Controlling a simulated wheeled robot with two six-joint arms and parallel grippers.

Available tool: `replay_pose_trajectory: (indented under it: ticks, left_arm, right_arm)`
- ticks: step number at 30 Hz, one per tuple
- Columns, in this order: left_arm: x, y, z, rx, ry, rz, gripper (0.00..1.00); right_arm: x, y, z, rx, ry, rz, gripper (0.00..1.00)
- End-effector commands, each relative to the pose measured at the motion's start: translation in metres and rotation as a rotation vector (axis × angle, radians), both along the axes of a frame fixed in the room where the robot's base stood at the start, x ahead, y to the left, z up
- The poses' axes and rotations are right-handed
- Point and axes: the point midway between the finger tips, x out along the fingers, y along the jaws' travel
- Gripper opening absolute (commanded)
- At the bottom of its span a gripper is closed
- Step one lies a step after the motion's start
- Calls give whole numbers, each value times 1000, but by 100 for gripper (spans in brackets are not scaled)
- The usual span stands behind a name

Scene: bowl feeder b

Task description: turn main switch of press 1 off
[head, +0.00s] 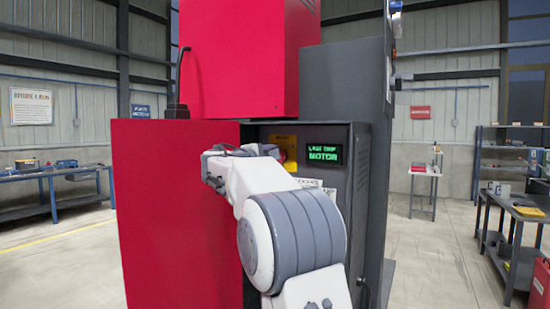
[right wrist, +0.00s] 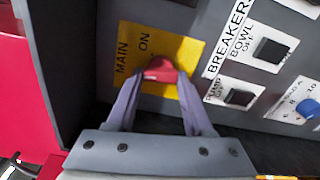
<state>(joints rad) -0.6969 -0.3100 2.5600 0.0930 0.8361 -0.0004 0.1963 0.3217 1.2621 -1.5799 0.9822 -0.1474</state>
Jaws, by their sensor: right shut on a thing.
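The main switch (right wrist: 161,66) is a red knob on a yellow plate (right wrist: 187,50), marked MAIN and ON, in the right wrist view. My right gripper (right wrist: 160,78) has both fingers closed on this knob, one at each side. The fingers hide part of the knob and the lower part of the plate, so its exact angle is hard to tell. In the head view the yellow plate (head: 289,144) shows just behind my right arm, in a dark recessed panel of the red machine (head: 170,220). My right gripper's fingertips are hidden there. My left gripper is out of view.
A breaker panel (right wrist: 240,45) with black switches and a blue knob (right wrist: 308,108) lie right of the switch. A green-lit display (head: 324,154) reads MOTOR on its lower line. A red panel borders the recess at left. Workbenches stand far off at both sides.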

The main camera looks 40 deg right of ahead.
Motion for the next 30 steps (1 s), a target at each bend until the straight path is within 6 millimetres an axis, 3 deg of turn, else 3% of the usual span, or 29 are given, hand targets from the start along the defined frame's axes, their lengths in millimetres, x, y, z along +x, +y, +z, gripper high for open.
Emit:
replay_pose_trajectory:
  ticks: [15, 30]
  left_arm:
    - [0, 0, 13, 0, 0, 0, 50]
    - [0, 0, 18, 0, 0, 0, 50]
  right_arm:
    - [0, 1, -3, -169, 415, 4, 0]
    - [0, 1, -4, -240, 584, 4, 0]
